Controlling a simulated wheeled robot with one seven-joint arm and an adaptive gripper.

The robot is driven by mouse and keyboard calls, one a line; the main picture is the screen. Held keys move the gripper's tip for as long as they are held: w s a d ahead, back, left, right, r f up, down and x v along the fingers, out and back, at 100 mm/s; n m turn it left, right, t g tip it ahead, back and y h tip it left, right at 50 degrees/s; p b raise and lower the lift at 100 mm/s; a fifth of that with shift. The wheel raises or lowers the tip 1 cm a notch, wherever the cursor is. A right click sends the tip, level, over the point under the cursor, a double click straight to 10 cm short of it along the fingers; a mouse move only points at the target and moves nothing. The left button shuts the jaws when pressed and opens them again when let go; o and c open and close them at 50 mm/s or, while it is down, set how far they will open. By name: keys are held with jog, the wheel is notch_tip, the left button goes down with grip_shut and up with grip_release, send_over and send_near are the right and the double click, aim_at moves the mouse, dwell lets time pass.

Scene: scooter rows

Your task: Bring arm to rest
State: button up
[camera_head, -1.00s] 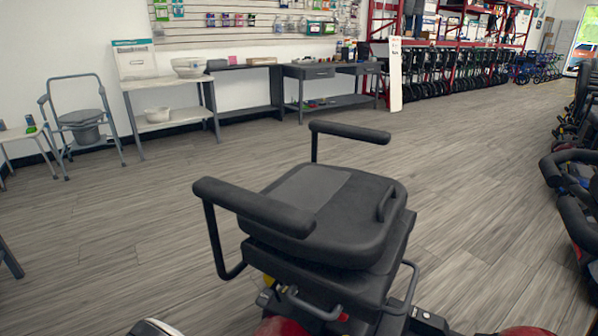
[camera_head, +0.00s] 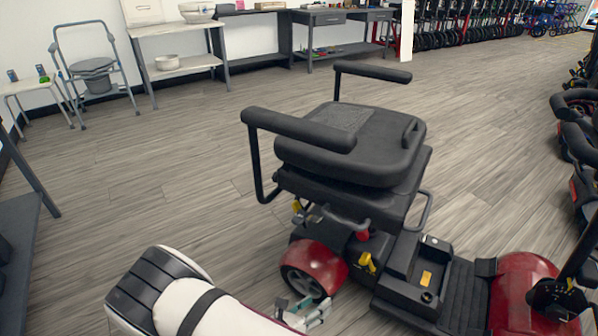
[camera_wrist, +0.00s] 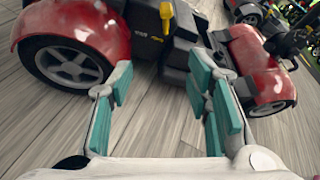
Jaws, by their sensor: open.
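My gripper (camera_wrist: 160,88) is open and empty in the wrist view, its two teal-padded fingers apart above the wood floor. It points at the side of a red and black mobility scooter (camera_wrist: 185,50), with a rear wheel at left and a front wheel at right. In the head view my gripper (camera_head: 305,316) shows small at the bottom, near the rear wheel of the scooter (camera_head: 365,180). My white arm (camera_head: 190,300) reaches in from the lower left. Whether the fingers touch the scooter cannot be told.
A dark shelf or table (camera_head: 18,240) stands at the left edge. A commode chair (camera_head: 95,72), a small stool (camera_head: 40,90) and a white table (camera_head: 180,62) line the far wall. More scooters (camera_head: 580,130) stand at the right. The middle floor is clear.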

jog(key=w+d+r+m+g+h, duration=0.25)
jog(key=r+m+g, duration=0.25)
jog(key=r+m, duration=0.75)
jog(key=s+d+r+m+g+y, duration=0.1)
jog(key=s+d+r+m+g, duration=0.15)
jog(key=r, duration=0.45)
jog(key=s+d+r+m+g+y, duration=0.1)
jog(key=d+r+m, duration=0.1)
jog(key=d+r, duration=0.35)
jog(key=s+d+r+m+g+y, duration=0.1)
jog(key=s+r+m+g, duration=0.1)
jog(key=r, duration=0.6)
jog(key=s+d+r+m+g+y, duration=0.2)
jog(key=s+d+r+m+y, duration=0.35)
jog(key=s+r, duration=0.55)
jog(key=s+a+r+m+t+y, duration=0.2)
jog(key=s+m+t+y, duration=0.15)
jog(key=s+m, duration=0.8)
notch_tip(320, 180, up, 35)
jog(key=s+n+t+p, duration=0.2)
jog(key=n+t+p, duration=0.1)
jog(key=p, duration=2.9)
jog(key=shift+s+n+p, duration=0.2)
jog(key=shift+n+p, duration=0.1)
jog(key=shift+p, duration=0.1)
jog(key=shift+d+f, duration=0.1)
jog(key=shift+c, duration=0.6)
